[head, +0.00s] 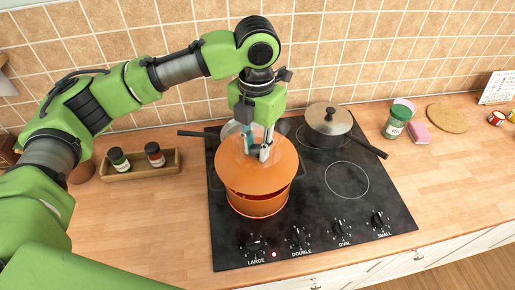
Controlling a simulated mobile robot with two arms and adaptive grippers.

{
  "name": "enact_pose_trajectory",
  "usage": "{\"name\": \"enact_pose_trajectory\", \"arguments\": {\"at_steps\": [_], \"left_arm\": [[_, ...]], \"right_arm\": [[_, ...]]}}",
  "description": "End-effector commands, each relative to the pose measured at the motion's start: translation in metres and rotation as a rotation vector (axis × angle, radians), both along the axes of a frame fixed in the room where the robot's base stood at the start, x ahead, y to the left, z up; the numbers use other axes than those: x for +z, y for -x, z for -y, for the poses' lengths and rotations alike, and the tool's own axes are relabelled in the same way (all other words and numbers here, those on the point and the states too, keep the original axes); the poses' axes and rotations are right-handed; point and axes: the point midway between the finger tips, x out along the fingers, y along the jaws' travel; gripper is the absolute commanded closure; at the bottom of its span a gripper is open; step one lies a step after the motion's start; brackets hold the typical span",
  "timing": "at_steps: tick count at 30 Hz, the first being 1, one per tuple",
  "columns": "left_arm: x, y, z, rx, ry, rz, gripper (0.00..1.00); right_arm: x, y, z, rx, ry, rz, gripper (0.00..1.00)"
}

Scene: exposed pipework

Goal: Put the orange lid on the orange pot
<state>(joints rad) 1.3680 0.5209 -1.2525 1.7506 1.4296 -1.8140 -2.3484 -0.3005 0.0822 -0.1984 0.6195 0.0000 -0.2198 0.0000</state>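The orange pot (258,208) stands on the front left part of the black cooktop. The orange lid (250,178) is over it and hides most of its opening. The lid looks slightly raised from the rim, with a narrow dark gap at the front. My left gripper (258,154) points down at the middle of the lid, its fingers close together around where the knob is. The knob itself is hidden by the fingers. My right gripper is not in view.
A lidded grey pot (327,122) stands at the back right of the cooktop (315,220), its handle pointing right. A dark handle (197,133) shows behind the orange pot. A wooden tray (148,170) with two jars is at left; a green jar (396,122) is at right.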

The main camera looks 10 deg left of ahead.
Motion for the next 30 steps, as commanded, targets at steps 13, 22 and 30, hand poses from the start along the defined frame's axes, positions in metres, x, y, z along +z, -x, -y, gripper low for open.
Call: {"name": "enact_pose_trajectory", "arguments": {"at_steps": [13,22,30], "left_arm": [[-0.042,-0.026,-0.004,0.0,0.001,-0.001,1.0],[-0.061,-0.027,-0.004,-0.001,0.003,0.004,1.0],[-0.066,-0.026,-0.004,0.0,0.002,0.004,1.0]], "right_arm": [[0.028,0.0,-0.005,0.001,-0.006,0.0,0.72],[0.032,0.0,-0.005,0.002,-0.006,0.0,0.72],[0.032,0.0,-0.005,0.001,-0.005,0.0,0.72]]}}
